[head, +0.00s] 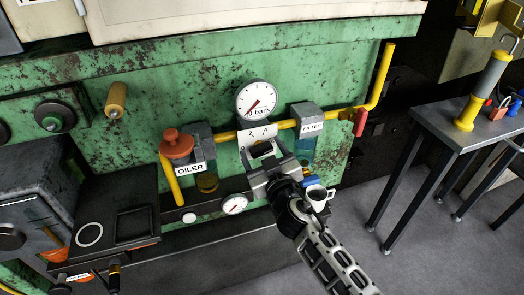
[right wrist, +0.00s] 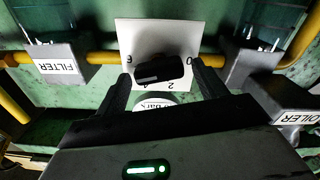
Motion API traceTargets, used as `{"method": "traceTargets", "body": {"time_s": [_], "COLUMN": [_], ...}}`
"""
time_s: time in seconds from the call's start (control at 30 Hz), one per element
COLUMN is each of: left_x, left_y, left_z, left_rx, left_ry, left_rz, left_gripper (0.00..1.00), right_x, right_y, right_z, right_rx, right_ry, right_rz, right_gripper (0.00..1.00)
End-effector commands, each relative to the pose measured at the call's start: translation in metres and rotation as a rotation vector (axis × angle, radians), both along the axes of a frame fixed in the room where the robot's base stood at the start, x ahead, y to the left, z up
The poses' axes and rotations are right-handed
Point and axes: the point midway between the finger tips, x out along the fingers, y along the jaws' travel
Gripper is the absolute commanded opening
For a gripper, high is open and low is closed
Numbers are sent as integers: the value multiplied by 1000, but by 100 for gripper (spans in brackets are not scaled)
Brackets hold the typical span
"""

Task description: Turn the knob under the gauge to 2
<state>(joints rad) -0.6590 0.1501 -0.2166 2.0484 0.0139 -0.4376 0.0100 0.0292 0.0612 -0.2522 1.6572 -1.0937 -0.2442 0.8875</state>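A round white gauge (head: 257,100) marked "bar" sits on the green machine; its red needle points to the lower left. Under it is a white scale plate (head: 258,132); the right wrist view shows it upside down, with 0, 2, 4 and 6. The black knob (right wrist: 160,70) is in front of the plate, with a white line at its left end in that view, on the side of the 4 and 6. My right gripper (right wrist: 162,82) is open, one finger on each side of the knob, with visible gaps. In the head view it partly covers the knob. My left gripper is not in view.
A yellow pipe (head: 222,137) runs behind the plate. The oiler (head: 190,168) with an orange knob stands left, the filter (head: 310,126) right. A small dial (head: 234,204) and a cup (head: 318,197) are below. A side table (head: 460,130) stands at the right.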

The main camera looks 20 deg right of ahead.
Motion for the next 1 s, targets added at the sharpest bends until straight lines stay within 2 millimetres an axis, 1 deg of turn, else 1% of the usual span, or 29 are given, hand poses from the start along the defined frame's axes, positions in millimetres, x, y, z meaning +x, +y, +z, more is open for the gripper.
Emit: {"method": "traceTargets", "body": {"time_s": [0.03,0.13,0.37,0.57,0.77,1.0], "left_x": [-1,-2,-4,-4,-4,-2], "left_y": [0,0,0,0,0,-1], "left_z": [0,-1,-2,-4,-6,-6], "left_rx": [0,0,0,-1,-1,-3], "left_ry": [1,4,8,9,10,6], "left_rz": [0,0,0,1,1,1], "left_gripper": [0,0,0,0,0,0], "right_x": [0,0,0,0,0,0], "right_y": [0,0,0,0,1,2], "right_z": [0,0,0,-1,-1,-2], "right_rx": [0,0,-7,-62,-193,-412], "right_ry": [0,0,0,-2,-6,-13], "right_rz": [0,0,0,0,-1,-1], "right_gripper": [56,28,28,28,28,28]}}
